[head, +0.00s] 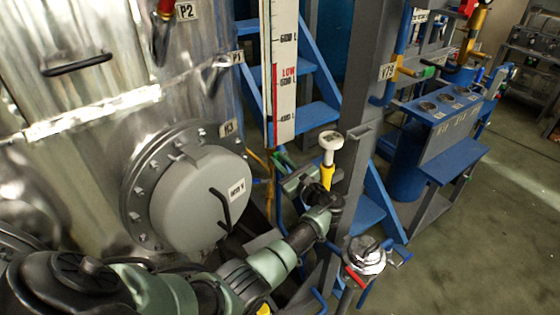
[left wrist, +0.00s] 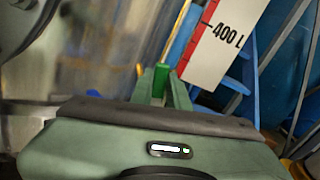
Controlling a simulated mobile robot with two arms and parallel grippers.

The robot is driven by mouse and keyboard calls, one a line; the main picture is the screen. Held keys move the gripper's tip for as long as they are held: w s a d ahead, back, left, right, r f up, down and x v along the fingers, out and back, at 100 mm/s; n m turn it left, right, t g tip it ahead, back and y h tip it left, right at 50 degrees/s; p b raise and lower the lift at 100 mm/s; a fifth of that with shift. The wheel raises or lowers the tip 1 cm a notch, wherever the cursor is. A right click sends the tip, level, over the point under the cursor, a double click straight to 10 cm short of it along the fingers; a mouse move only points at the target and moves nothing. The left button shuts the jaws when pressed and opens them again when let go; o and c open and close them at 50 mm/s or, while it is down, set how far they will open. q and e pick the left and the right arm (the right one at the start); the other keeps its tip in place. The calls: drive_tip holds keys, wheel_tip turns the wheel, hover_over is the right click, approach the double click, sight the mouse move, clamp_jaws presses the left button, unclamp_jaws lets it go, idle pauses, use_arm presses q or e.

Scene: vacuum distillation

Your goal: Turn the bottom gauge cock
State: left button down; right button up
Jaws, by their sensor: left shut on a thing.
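The level gauge board (head: 285,70) is white with a red LOW band and stands beside the tank; its lower end with the 400 L mark also shows in the left wrist view (left wrist: 225,40). The bottom gauge cock shows as a small green handle (left wrist: 161,80) below the gauge. My left gripper (head: 280,165) reaches in from the left, under the board. In the left wrist view its two fingers (left wrist: 161,86) are shut on the green handle, one on each side. The cock's body is mostly hidden by the gripper. My right gripper is not in view.
The metal tank has a round grey manway cover (head: 200,200) close to my left arm. A grey post (head: 350,150), a white-topped yellow instrument (head: 330,150) and blue steps (head: 310,75) stand around the gripper. Open floor (head: 470,240) lies at right.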

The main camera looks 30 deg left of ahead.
use_arm(q)
drive_tip(key=shift+w+a+r, duration=0.1)
drive_tip(key=shift+a+r, duration=0.1)
drive_tip(key=shift+r, duration=0.2)
drive_tip(key=c, duration=1.6)
unclamp_jaws()
drive_tip(key=shift+c, duration=0.2)
drive_tip(key=shift+a+f, duration=0.15)
drive_tip(key=shift+f, duration=0.15)
drive_tip(key=b+v, duration=0.1)
drive_tip(key=v, duration=0.6)
drive_tip(key=shift+d, duration=0.35)
